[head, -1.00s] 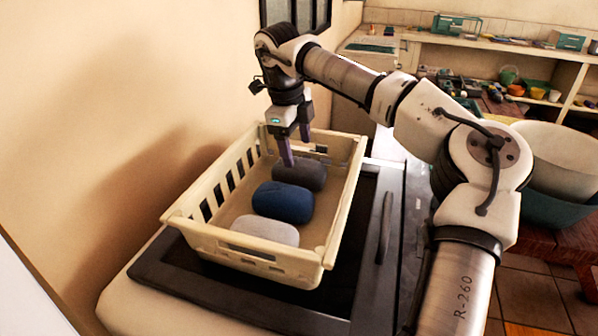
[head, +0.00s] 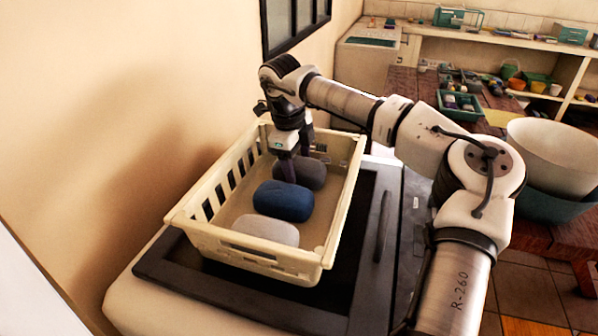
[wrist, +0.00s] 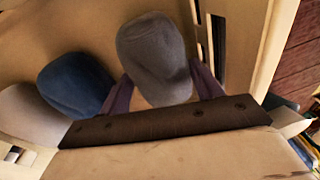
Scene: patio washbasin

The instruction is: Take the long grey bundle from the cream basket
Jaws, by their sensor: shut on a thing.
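The cream basket (head: 345,200) stands with three rounded bundles inside. A dark grey bundle (head: 314,176) lies at its far end, and my gripper (head: 289,168) reaches down into the basket there. In the wrist view the same grey bundle (wrist: 152,52) sits between my two purple fingers, which are shut on it. It appears to be still down in the basket. A blue bundle (head: 284,201) lies in the middle, close to the grey one. A light grey bundle (head: 266,230) lies at the near end. My gripper hides part of the dark grey bundle in the head view.
The basket's slotted walls surround the bundles. A dark panel with a handle (head: 383,228) lies under and right of it. A plain wall is close on the left. Stacked bowls (head: 555,155) stand on a red-brown table at right, with a green tray (head: 459,106) of small things behind.

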